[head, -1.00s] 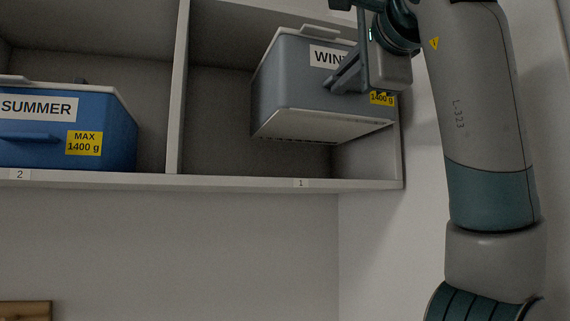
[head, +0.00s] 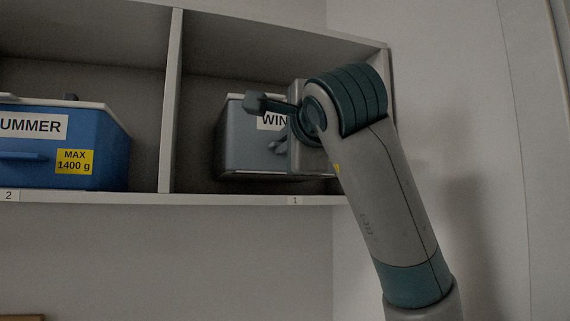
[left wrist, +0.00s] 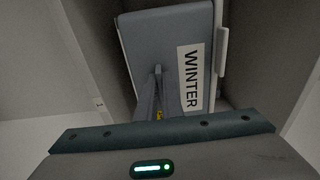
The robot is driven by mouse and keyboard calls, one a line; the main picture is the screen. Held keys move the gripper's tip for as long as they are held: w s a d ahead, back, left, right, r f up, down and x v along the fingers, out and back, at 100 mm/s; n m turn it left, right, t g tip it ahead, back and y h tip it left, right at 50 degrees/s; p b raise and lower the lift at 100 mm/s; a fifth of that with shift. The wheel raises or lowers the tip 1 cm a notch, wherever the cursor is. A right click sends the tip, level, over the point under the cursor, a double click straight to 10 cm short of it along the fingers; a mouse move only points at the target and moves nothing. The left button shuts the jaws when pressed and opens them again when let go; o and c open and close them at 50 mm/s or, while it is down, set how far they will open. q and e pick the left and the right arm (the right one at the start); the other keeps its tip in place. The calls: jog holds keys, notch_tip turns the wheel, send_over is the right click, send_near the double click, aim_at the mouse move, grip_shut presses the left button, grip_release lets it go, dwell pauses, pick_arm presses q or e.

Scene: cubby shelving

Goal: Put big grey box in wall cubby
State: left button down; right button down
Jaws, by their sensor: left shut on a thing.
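The big grey box (head: 236,145), labelled WINTER, is inside the right-hand wall cubby (head: 200,110), marked 1. It looks roughly level, but I cannot tell whether its base touches the cubby floor. My left gripper (head: 279,146) is at the front of the box, shut on its handle; my wrist and forearm hide the box's right part. In the left wrist view the box front (left wrist: 137,55) fills the upper middle, with the gripper's fingers (left wrist: 158,72) meeting at the handle beside the WINTER label. My right gripper is not in view.
A blue box (head: 95,130) labelled SUMMER stands in the cubby to the left, marked 2. An upright divider (head: 171,100) separates the two cubbies. The front shelf edge (head: 230,199) runs below them. The wall under the shelf is bare.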

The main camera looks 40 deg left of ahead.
aim_at(280, 168)
pick_arm(q)
jog(key=shift+f+p, duration=0.75)
jog(key=shift+f, duration=1.2)
jog(key=shift+f, duration=0.15)
jog(key=c, duration=1.9)
grip_release()
